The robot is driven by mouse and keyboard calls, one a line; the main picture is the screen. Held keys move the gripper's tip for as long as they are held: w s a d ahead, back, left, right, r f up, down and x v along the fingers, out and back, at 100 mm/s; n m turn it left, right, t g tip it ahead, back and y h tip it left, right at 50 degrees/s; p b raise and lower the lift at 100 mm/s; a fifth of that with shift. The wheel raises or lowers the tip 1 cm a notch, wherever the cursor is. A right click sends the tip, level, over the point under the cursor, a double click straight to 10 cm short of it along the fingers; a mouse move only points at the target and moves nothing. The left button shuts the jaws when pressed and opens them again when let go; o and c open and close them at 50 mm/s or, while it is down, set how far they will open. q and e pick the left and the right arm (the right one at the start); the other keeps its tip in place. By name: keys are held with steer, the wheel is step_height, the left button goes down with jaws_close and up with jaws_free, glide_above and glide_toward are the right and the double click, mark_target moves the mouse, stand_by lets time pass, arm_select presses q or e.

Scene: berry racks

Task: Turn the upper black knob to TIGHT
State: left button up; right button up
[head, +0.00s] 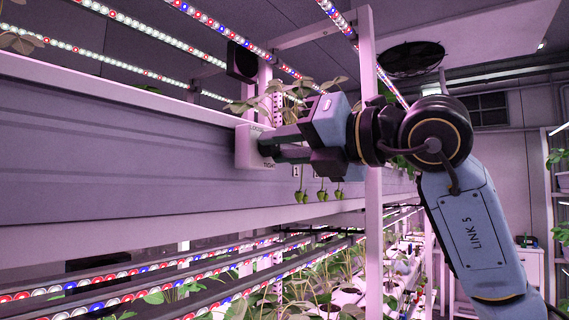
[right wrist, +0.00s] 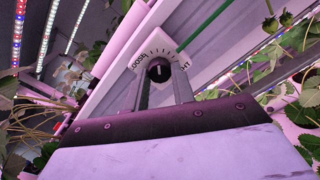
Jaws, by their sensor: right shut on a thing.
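The black knob (right wrist: 158,74) sits on a pale dial plate (right wrist: 168,53) with tick marks. LOOSE is printed at the plate's left, and the end of another word, reading "HT", shows at its right. A short white mark on the knob points roughly up, between the two words. My right gripper (right wrist: 161,84) has one finger on each side of the knob and is shut on it. In the head view the plate (head: 243,148) is on the grey gutter's side, and my right gripper (head: 268,146) reaches it from the right, hiding most of the knob. My left gripper is out of view.
A white rack post (head: 373,150) stands right by my right arm. Green berries (head: 322,195) hang below the gripper, and leaves (head: 285,88) rise above it. LED strips (head: 130,276) run above and below the gutter (head: 110,150).

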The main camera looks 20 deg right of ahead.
steer(key=m+b, duration=0.2)
steer(key=m, duration=0.2)
steer(key=shift+f+m+b, duration=0.1)
steer(key=shift+m+b, duration=0.2)
steer(key=shift+b, duration=0.05)
steer(key=m+b, duration=0.2)
steer(key=m, duration=0.3)
steer(key=shift+b, duration=0.4)
steer(key=shift+m+b, duration=0.3)
steer(key=shift+m, duration=0.4)
arm_select(q)
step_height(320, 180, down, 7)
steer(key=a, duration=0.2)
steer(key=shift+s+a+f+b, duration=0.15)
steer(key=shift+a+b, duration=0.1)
steer(key=shift+b, duration=0.05)
arm_select(e)
steer(key=shift+m, duration=0.8)
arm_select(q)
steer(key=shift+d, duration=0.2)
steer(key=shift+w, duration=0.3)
arm_select(e)
steer(key=o, duration=1)
